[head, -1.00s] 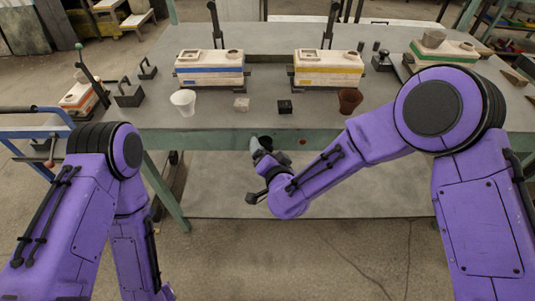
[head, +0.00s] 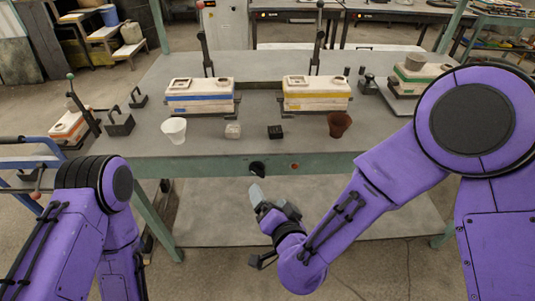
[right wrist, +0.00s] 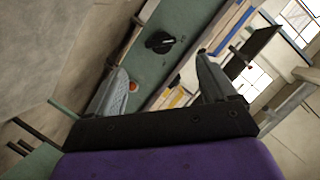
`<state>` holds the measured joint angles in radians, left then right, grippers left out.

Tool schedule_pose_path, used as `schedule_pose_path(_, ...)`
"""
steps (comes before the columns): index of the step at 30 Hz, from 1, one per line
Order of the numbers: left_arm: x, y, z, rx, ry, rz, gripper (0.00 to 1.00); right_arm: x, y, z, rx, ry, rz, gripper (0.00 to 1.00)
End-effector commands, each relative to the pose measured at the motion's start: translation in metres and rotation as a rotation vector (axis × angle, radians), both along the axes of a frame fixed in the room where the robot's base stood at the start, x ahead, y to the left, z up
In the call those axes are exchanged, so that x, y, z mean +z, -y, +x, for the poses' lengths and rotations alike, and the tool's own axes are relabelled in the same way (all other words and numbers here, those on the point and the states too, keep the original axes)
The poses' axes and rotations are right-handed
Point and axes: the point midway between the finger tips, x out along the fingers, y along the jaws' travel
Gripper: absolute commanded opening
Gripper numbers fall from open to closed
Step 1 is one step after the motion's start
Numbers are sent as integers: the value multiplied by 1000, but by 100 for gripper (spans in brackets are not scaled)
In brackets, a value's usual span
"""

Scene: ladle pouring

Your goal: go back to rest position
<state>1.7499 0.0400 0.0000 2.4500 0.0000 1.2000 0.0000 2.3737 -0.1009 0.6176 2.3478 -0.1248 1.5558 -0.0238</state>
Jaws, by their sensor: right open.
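My right gripper (head: 262,200) is in front of the table's front edge, below the tabletop level in the head view. In the right wrist view its two fingers (right wrist: 158,88) are spread apart with nothing between them. My left arm comes in at the left of the head view, but its gripper is not in view.
On the grey table (head: 210,145) stand a blue-striped box (head: 200,97), a yellow-striped box (head: 316,95), a white cup (head: 174,130), a brown cup (head: 339,124), a light cube (head: 233,131) and a black cube (head: 275,132). A green-striped box (head: 416,76) stands at the right.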

Motion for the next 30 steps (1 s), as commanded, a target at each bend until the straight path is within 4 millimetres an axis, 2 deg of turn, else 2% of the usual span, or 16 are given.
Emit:
schedule_pose_path(5,0,0,0,0,0,0,43,-6,-2,-3,21,-25,-18,85)
schedule_pose_path(8,1,0,0,0,0,0,43,-40,35,-5,-6,-123,-115,85)
schedule_pose_path(11,3,0,0,0,0,0,43,-99,94,-27,-70,-302,-223,85)
schedule_pose_path(12,5,0,0,0,0,0,43,-123,119,-42,-98,-382,-264,85)
schedule_pose_path(14,6,0,0,0,0,0,43,-155,155,-70,-138,-500,-324,85)
schedule_pose_path(15,7,0,0,0,0,0,43,-174,178,-91,-164,-576,-362,85)
schedule_pose_path(18,10,0,0,0,0,0,43,-209,230,-148,-221,-749,-446,85)
schedule_pose_path(21,11,0,0,0,0,0,43,-228,266,-196,-263,-871,-511,85)
schedule_pose_path(25,12,0,0,0,0,0,43,-239,282,-232,-276,-956,-544,85)
schedule_pose_path(30,12,0,0,0,0,0,43,-242,281,-239,-271,-970,-545,85)
